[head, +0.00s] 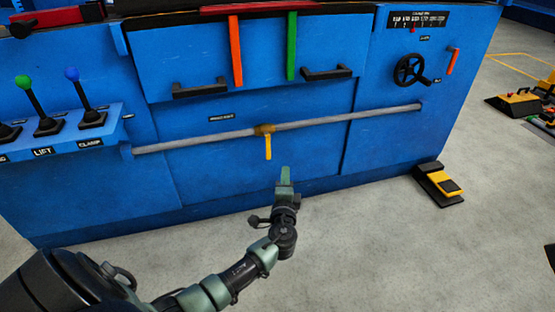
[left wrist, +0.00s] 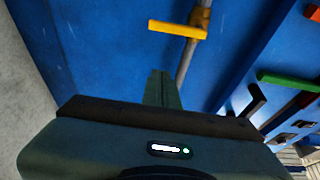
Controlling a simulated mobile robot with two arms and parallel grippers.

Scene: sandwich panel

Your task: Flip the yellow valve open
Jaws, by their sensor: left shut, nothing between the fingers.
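The yellow valve handle (head: 268,147) hangs straight down from a brass-coloured valve body (head: 264,130) on the grey pipe (head: 350,118) along the blue panel. My left gripper (head: 285,172) is shut and empty, to the right of the handle and lower in the head view, apart from it. In the left wrist view the yellow handle (left wrist: 178,29) lies across the top, beyond the shut fingers (left wrist: 162,80), with a clear gap between. The handle looks crosswise to the pipe. My right gripper is in neither view.
Above the pipe are an orange bar (head: 235,50), a green bar (head: 291,45) and black drawer handles (head: 327,72). Levers (head: 90,112) stand at left, a black handwheel (head: 410,69) at right. A yellow-black pedal (head: 440,184) sits on the floor. The floor before the panel is otherwise clear.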

